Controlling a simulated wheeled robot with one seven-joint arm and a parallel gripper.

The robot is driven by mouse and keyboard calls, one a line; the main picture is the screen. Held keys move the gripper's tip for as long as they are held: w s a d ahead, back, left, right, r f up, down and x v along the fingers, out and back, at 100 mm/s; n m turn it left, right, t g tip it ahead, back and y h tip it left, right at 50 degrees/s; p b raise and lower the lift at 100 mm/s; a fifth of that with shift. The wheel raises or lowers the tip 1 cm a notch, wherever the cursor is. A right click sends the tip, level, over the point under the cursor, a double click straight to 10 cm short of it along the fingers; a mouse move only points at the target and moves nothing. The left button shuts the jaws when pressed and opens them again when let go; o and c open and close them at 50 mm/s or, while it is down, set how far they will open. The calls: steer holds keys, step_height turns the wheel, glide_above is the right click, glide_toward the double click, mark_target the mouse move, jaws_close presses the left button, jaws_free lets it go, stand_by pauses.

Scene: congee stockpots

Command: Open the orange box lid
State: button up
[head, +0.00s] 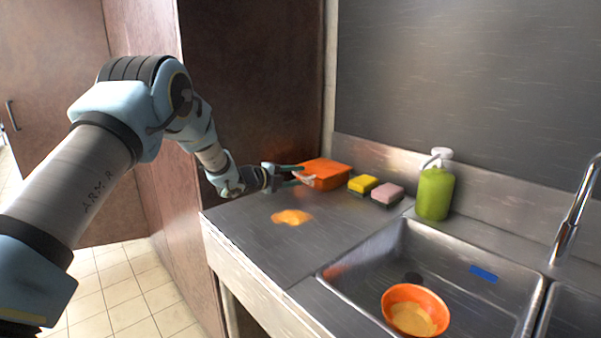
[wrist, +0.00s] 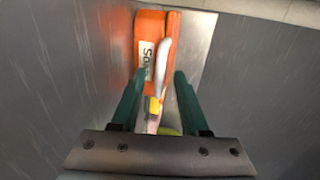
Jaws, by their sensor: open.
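An orange box (head: 328,172) sits on the metal counter, at its back left near the dark panel. In the wrist view the box (wrist: 148,30) lies ahead of my gripper, with a white label with lettering on it. A pale, long strip shows along the box's side; I cannot tell whether it is part of the lid. My gripper (head: 298,176) is at the left side of the box. In the wrist view the two green fingers of my gripper (wrist: 155,80) are apart, with the box's near part between or just beyond their tips. Contact cannot be told.
A yellow sponge (head: 363,184) and a pink sponge (head: 387,194) lie right of the box. A green soap bottle (head: 435,190) stands behind the sink (head: 349,274), which holds an orange bowl (head: 415,309). An orange spill (head: 292,217) marks the otherwise clear counter front.

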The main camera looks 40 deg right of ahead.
steer(key=shift+x, duration=1.05)
steer(key=shift+f, duration=0.1)
jaws_close()
steer(key=shift+a, duration=0.1)
steer(key=shift+f, duration=0.25)
